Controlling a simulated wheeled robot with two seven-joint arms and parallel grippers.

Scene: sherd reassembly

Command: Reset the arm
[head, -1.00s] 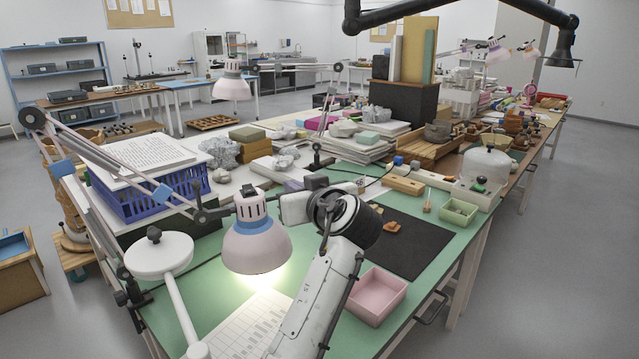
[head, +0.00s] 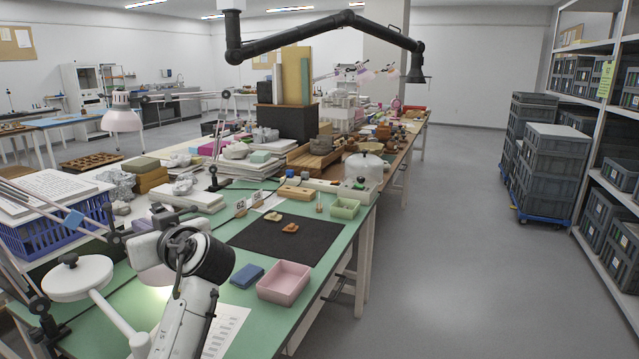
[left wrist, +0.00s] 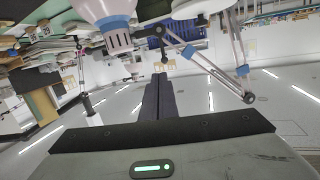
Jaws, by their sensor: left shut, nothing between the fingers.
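My left arm rises from the bottom of the head view, with its black wrist joint (head: 205,255) and white hand above the table's near left part. My left gripper shows in the left wrist view (left wrist: 160,80), its two dark fingers together with nothing between them. The gripper is left of the mat, away from the sherds. My right gripper is not in view.
A pink tray (head: 284,282), a blue block (head: 246,276) and a green tray (head: 344,208) stand around the mat. A blue basket (head: 65,232) and a pale lamp (head: 122,118) are at left. A black overhead arm (head: 320,22) spans above. The floor at right is clear up to stacked grey crates (head: 545,175).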

